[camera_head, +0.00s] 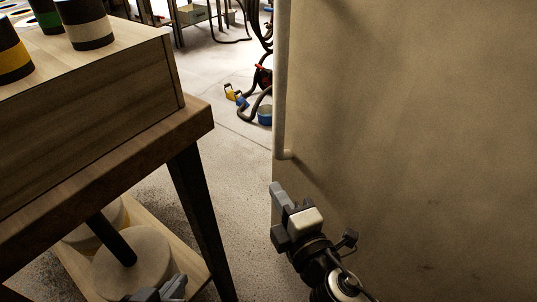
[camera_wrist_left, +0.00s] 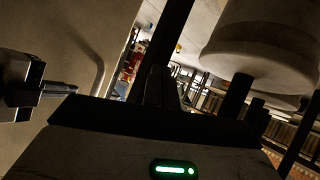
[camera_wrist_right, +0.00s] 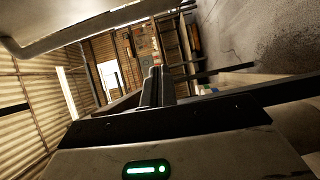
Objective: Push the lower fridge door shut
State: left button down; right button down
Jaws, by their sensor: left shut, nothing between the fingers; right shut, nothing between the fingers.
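The fridge door (camera_head: 410,120) is a large beige panel filling the right of the head view, with a pale bar handle (camera_head: 281,80) along its left edge. It stands at the left of the left wrist view (camera_wrist_left: 60,45), and a pale bar shows at the upper left of the right wrist view (camera_wrist_right: 95,28). My right gripper (camera_head: 277,192) is shut and empty, just below the handle's lower end at the door's edge; I cannot tell whether it touches. My left gripper (camera_head: 176,285) is shut and empty, low by the table's shelf, apart from the door.
A wooden table (camera_head: 90,160) with dark legs stands at the left, bearing striped cylinders (camera_head: 88,22). Round pale discs (camera_head: 130,262) lie on its lower shelf. Hoses and a blue container (camera_head: 265,115) are on the floor beyond. Grey floor (camera_head: 238,175) is clear between table and door.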

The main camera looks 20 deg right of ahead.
pick_arm(q)
jog(key=shift+a+f+p, duration=0.1)
jog(key=shift+f+p, duration=0.25)
jog(key=shift+p, duration=0.1)
pick_arm(e)
jog(key=w+d, duration=0.2)
jog(key=w, duration=0.9)
jog(key=shift+w, duration=0.3)
jog(key=shift+d, duration=0.1)
